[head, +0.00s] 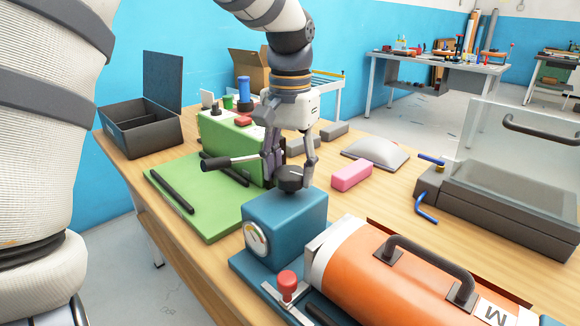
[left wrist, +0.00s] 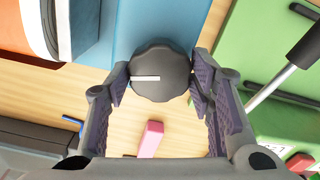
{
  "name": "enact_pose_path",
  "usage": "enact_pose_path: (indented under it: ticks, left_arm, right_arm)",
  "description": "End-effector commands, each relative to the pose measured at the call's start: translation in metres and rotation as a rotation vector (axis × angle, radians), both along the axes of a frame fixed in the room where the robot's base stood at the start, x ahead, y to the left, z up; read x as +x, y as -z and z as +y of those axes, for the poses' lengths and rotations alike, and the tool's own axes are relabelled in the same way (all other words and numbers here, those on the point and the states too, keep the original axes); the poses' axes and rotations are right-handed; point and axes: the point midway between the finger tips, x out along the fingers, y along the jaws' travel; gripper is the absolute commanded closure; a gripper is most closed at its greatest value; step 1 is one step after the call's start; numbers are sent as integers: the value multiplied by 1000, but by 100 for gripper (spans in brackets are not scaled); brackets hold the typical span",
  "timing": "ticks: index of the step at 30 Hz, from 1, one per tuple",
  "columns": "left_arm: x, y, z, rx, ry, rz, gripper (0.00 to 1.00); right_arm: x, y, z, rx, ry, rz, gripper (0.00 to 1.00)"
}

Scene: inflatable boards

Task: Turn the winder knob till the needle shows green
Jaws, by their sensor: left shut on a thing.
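The winder is a blue box (head: 285,222) on the wooden table, with a round dial (head: 256,238) on its front face. The dial has coloured bands; its needle is too small to read surely. The dark winder knob (head: 291,179) sits on top of the box. My left gripper (head: 290,172) comes down from above and is shut on the knob. In the left wrist view the ridged knob (left wrist: 160,72), with a white mark pointing left from its middle, is between the two finger pads (left wrist: 160,85). My right gripper is not in view.
An orange cylinder (head: 395,285) with a dark handle lies in front right of the box, beside a red knob (head: 287,282). A green machine with a lever (head: 225,162) stands behind left. A pink block (head: 352,176) and a clear-lidded case (head: 510,200) are at right.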

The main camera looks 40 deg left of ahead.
Motion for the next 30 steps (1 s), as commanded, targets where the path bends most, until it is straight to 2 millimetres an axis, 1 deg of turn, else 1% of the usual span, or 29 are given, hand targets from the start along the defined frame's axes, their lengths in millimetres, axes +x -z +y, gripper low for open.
enact_pose_path:
  ticks: [2, 3, 4, 5, 13, 16, 17, 20, 24, 27, 30]
  left_arm:
    - [0, 0, 0, -1, -1, 1, 79]
    - [0, 0, 0, -1, -1, 1, 42]
    - [0, 0, 0, -1, -1, 1, 36]
    - [0, 0, 0, -1, -1, 1, 31]
    - [0, 0, 0, 0, -1, 0, 31]
    - [1, -8, 0, 1, -1, -3, 31]
    - [1, -13, 0, 1, -1, -3, 31]
    - [1, -40, 0, 2, -1, -7, 31]
    - [1, -78, 0, 2, -1, -6, 31]
    - [1, -99, 0, 1, -1, -3, 31]
    - [1, -113, 0, 0, -1, -1, 31]
  right_arm:
    - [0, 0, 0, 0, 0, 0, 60]
    - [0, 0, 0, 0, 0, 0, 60]
    - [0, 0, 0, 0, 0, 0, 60]
    - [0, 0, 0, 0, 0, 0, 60]
    - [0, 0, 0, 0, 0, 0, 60]
    - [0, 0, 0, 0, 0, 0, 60]
    - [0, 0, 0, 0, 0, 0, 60]
    - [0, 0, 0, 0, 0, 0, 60]
    - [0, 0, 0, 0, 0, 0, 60]
    - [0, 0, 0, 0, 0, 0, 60]
    - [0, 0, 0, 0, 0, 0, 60]
